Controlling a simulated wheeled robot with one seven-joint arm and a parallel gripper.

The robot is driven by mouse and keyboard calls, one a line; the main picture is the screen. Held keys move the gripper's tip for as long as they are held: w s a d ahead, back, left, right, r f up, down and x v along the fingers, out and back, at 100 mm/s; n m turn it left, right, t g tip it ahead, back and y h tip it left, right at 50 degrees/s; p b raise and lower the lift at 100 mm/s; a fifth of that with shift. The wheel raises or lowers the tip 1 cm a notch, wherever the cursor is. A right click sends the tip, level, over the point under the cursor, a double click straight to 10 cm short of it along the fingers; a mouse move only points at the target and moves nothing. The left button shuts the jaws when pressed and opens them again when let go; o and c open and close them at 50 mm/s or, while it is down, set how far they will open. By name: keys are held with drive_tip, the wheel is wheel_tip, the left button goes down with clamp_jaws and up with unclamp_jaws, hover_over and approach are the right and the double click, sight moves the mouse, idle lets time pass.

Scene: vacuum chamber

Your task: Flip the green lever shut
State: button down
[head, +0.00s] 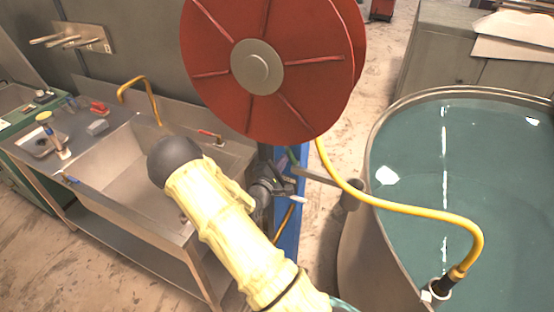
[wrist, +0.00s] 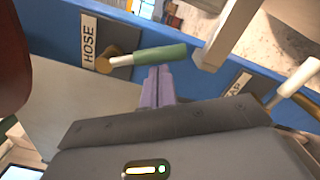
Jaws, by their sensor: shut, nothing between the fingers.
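The green lever (wrist: 160,54) is in the wrist view. Its green grip points right from a pale shaft and a brass pivot (wrist: 104,65) on the blue panel, beside a HOSE label. My gripper (wrist: 158,72) shows purple fingers, shut and empty, with the tips just below the green grip in the picture. I cannot tell whether they touch it. In the head view my gripper (head: 284,188) is below the red reel, near the blue post, and a small part of the green lever (head: 291,156) shows above it.
A white-handled lever (wrist: 298,77) is on the same panel at right, by a partly hidden label. The red hose reel (head: 215,100) overhangs the panel. A yellow hose (head: 400,206) runs to the water tank (head: 375,130) at right. A sink bench (head: 110,160) is at left.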

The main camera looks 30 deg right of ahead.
drive_tip(key=s+n, duration=0.1)
drive_tip(key=n, duration=0.1)
drive_tip(key=d+r+n, duration=0.1)
drive_tip(key=shift+s+d+n+p, duration=0.15)
drive_tip(key=shift+s+n+p, duration=0.2)
drive_tip(key=shift+s+n, duration=0.05)
drive_tip(key=shift+s+d+r+n+t+p, duration=0.15)
drive_tip(key=shift+s+d+r+n, duration=0.4)
drive_tip(key=shift+n, duration=0.9)
drive_tip(key=shift+s+d+r+n+t+p, duration=0.2)
drive_tip(key=shift+r+n, duration=0.5)
drive_tip(key=shift+n, duration=0.8)
drive_tip(key=shift+s+d+r+n+t+p, duration=0.1)
drive_tip(key=shift+s+d+r+n, duration=0.3)
drive_tip(key=shift+n, duration=1.05)
drive_tip(key=shift+a+r, duration=0.15)
drive_tip(key=shift+r, duration=0.1)
drive_tip(key=shift+s+f, duration=0.1)
